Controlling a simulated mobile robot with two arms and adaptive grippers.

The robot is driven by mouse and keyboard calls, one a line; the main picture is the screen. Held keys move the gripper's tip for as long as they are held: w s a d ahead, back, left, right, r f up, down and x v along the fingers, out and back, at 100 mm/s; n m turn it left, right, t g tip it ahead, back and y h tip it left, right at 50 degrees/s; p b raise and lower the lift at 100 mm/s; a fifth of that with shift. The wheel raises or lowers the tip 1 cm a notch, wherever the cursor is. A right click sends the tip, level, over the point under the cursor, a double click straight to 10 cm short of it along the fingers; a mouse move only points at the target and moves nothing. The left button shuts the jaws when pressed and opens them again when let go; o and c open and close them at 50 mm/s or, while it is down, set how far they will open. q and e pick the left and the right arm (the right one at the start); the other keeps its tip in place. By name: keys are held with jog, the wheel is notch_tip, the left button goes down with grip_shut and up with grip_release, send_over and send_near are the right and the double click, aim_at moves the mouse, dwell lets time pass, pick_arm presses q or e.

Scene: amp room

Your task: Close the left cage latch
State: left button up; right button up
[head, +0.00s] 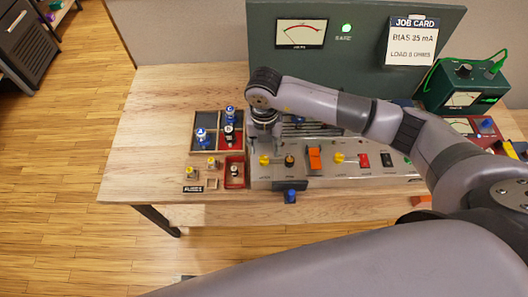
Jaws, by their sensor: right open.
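The amplifier (325,176) is a metal chassis on the wooden bench, with knobs and switches on its front panel. Slatted grey metal, probably the cage (312,130), shows on its top behind my right arm. My right gripper (264,137) points down over the left end of the amplifier, and my wrist is above it. It is open, and I see nothing held in it. The left cage latch cannot be made out; the gripper and wrist cover that corner. My left gripper is not in view.
A compartment tray (190,148) with blue-topped and other small parts is left of the amplifier. A green panel with a meter and job card (411,40) stands behind. A green meter box (462,87) is at right. The bench's left end (150,120) is clear.

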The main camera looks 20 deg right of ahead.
aim_at(264, 157)
jog(key=shift+f+p, duration=0.4)
jog(key=shift+f, duration=2.4)
jog(key=shift+c, duration=0.5)
grip_shut()
